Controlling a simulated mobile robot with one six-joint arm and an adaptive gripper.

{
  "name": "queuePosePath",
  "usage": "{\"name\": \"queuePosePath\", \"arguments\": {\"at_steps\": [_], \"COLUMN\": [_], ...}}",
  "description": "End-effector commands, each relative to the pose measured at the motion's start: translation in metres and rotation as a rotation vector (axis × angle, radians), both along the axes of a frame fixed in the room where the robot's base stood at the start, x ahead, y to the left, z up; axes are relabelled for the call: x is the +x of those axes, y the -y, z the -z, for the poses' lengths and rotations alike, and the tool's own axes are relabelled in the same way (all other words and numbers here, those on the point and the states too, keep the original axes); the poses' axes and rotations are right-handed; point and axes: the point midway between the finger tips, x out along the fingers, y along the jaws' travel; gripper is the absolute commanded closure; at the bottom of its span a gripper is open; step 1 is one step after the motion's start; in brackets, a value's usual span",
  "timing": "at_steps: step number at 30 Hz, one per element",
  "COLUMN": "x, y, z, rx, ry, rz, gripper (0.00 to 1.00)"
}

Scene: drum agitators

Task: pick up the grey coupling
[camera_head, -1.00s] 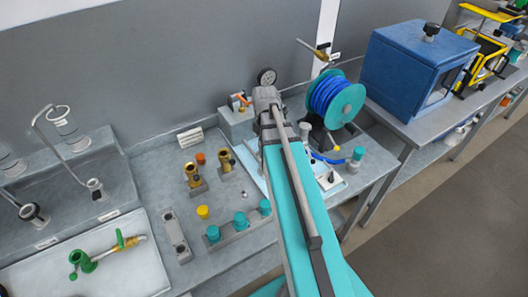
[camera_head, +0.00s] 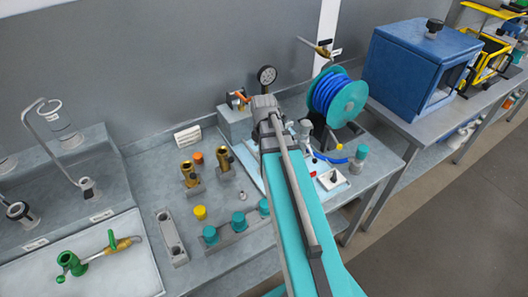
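I cannot make out the grey coupling with certainty. A small silvery piece (camera_head: 241,195) on the grey bench top, between the brass fittings and the teal-capped rack, may be it, but it is too small to tell. My teal and grey arm reaches from the bottom of the picture over the bench towards the back. Its far end hides my gripper and part of the bench beneath, so I cannot see the fingers or anything in them.
Two brass fittings (camera_head: 190,174), a yellow cap (camera_head: 200,212) and a rack with teal caps (camera_head: 236,223) stand left of my arm. A white tray (camera_head: 135,280) holds a green valve. A blue hose reel (camera_head: 340,98) and pressure gauge (camera_head: 267,75) stand behind.

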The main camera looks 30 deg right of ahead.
Motion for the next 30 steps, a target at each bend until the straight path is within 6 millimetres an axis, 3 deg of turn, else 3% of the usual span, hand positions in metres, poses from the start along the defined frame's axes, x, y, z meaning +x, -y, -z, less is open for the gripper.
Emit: {"name": "queuePosePath", "arguments": {"at_steps": [15,27,30], "x": [0.0,0.0,-0.0001], "y": [0.0001,0.0002,0.0002], "z": [-0.0003,-0.0003,-0.0003], "rx": [0.0,0.0,0.0], "ry": [0.0,0.0,0.0], "rz": [0.0,0.0,0.0], "gripper": [0.04,0.77,0.91]}}
